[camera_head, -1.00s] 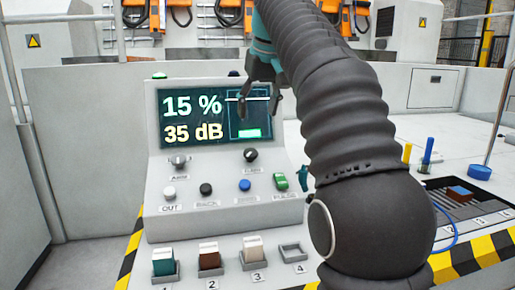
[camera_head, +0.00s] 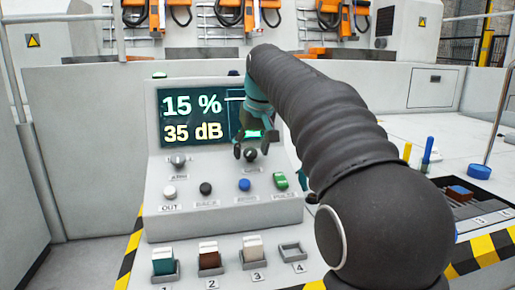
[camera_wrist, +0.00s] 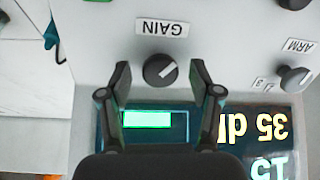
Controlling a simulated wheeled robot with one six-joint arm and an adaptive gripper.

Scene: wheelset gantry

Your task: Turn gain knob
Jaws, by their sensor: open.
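The gain knob (camera_wrist: 160,70) is black with a pale pointer line and sits beside its GAIN label (camera_wrist: 162,28) in the wrist view, which looks upside down at the panel. In the head view the knob (camera_head: 250,155) is partly covered by my gripper. My gripper (camera_wrist: 160,78) is open, with one finger on each side of the knob and a gap to each. I cannot tell how far the fingertips are from the panel face. The screen (camera_head: 200,115) reads 15 % and 35 dB.
The ARM knob (camera_head: 178,161) is left of the gain knob. Sample blocks (camera_head: 208,256) stand in slots in front.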

